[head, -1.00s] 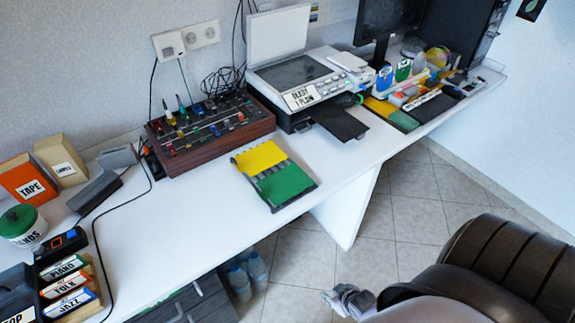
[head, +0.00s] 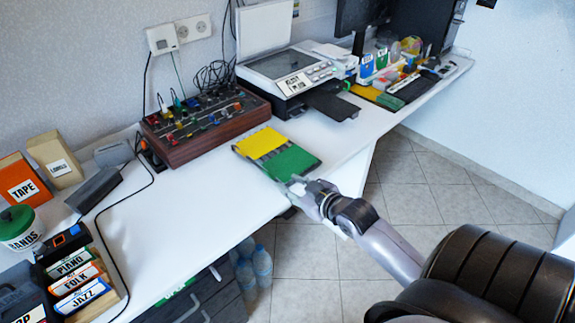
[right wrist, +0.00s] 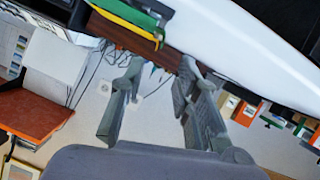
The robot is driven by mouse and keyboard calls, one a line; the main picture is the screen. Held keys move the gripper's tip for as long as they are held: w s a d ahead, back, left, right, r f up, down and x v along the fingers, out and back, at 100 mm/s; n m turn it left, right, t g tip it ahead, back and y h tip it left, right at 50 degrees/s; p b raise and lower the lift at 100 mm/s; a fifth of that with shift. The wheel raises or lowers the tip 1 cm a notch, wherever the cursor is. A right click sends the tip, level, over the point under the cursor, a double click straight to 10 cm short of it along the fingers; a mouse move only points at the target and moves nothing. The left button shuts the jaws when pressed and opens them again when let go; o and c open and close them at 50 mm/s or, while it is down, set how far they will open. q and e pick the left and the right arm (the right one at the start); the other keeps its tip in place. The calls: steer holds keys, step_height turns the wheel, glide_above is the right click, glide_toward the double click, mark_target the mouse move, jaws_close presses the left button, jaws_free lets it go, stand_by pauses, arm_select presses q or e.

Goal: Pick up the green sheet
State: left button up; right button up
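The green sheet (head: 291,161) lies on a dark tray (head: 278,177) at the front edge of the white desk, beside a yellow sheet (head: 260,142). It also shows at the top of the right wrist view (right wrist: 122,14). My right gripper (head: 300,186) is just off the desk edge, close to the near side of the green sheet. In the right wrist view its two fingers (right wrist: 160,75) stand apart with nothing between them. I cannot tell in the head view whether a finger touches the tray. My left gripper is not in view.
A wooden mixer box (head: 205,135) and a printer (head: 285,75) stand behind the sheets. A cable and labelled card boxes (head: 80,278) are at the left. The white desk top (head: 190,205) left of the tray is clear. Bottles (head: 262,262) stand below the desk.

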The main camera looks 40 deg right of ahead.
mark_target(279, 179)
steer(key=x, duration=0.6)
steer(key=shift+w+f, duration=0.15)
steer(key=shift+w, duration=0.15)
steer(key=shift+w+a+r+x, duration=0.1)
steer(key=shift+r+x, duration=0.05)
steer(key=shift+x, duration=0.75)
steer(key=shift+w+a+r+x, duration=0.1)
steer(key=shift+r+x, duration=0.1)
steer(key=shift+x, duration=0.65)
steer(key=shift+a+r+x, duration=0.1)
steer(key=shift+r+x, duration=0.05)
steer(key=shift+x, duration=0.75)
steer(key=shift+c, duration=0.3)
jaws_close()
